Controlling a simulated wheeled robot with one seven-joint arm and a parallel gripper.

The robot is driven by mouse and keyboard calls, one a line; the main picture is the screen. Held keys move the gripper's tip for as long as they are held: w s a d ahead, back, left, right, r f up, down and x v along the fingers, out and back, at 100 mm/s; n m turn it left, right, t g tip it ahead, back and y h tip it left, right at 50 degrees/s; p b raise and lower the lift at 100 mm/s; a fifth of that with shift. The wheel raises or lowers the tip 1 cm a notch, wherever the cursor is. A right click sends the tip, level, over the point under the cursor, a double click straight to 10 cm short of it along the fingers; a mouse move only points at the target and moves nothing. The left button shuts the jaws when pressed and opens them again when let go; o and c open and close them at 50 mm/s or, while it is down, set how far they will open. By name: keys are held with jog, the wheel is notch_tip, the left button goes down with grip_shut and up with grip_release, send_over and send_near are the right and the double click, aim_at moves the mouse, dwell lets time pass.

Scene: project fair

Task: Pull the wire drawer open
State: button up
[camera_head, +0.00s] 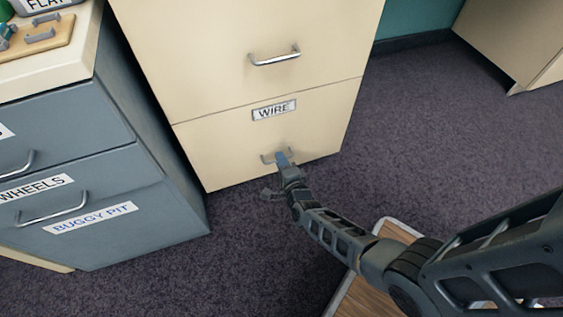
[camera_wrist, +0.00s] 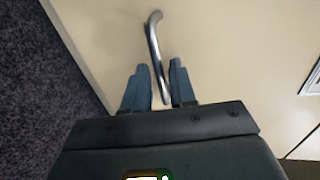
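The wire drawer (camera_head: 236,158) is the bottom drawer of a cream cabinet, marked by a WIRE label (camera_head: 274,110). Its front looks flush with the cabinet. Its metal handle (camera_head: 268,157) is partly hidden by my gripper (camera_head: 284,160) in the head view. In the wrist view the handle (camera_wrist: 154,45) runs down between the two blue fingers of my gripper (camera_wrist: 158,85). The fingers stand apart on either side of the handle's lower part, with small gaps showing. The drawer front (camera_wrist: 225,50) fills most of that view.
Another cream drawer with a handle (camera_head: 274,58) is above. A grey cabinet (camera_head: 110,195) with WHEELS and BUGGY PIT drawers stands at left. A wood-topped item with a pale edge (camera_head: 362,297) is low under my arm. Carpet (camera_head: 440,130) is clear at right.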

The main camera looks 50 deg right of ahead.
grip_shut()
dwell(1.1)
